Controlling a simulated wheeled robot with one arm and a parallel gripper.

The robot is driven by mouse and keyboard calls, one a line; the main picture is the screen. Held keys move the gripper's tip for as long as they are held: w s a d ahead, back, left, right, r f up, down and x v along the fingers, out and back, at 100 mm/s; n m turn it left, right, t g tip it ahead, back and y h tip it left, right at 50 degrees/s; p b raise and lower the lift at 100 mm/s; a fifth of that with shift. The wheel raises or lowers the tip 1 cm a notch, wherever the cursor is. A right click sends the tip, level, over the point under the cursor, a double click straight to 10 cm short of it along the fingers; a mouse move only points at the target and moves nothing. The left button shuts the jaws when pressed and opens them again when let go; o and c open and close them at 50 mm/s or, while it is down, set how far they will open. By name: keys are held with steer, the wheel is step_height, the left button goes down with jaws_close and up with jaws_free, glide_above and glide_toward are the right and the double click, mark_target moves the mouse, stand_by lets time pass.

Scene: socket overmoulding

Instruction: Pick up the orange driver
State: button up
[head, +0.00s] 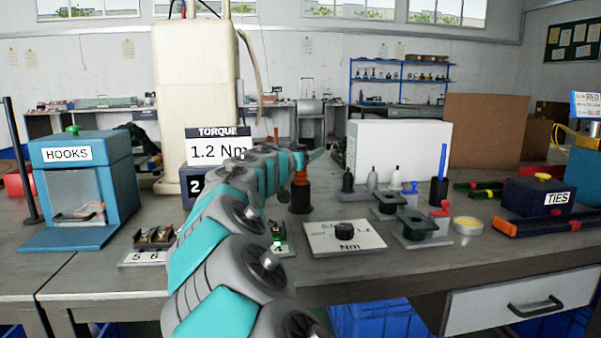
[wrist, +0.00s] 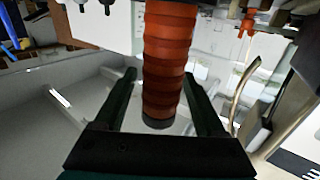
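The orange driver (head: 300,190) stands upright on the bench in the head view, with a dark base. My gripper (head: 312,156) is at its upper part, and my arm partly covers that area. In the wrist view the driver's ribbed orange handle (wrist: 168,60) shows between the two dark fingers of my gripper (wrist: 159,76). The fingers are spread. A gap shows on the left side of the handle, while the right finger looks close to it; I cannot tell whether it touches. The driver's dark end lies near the palm.
A torque sign (head: 222,148) reading 1.2 Nm stands behind my arm. A blue HOOKS box (head: 85,175) is at left, a dark TIES box (head: 540,197) at right.

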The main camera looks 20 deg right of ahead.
jaws_close()
stand_by(0.3)
stand_by(0.3)
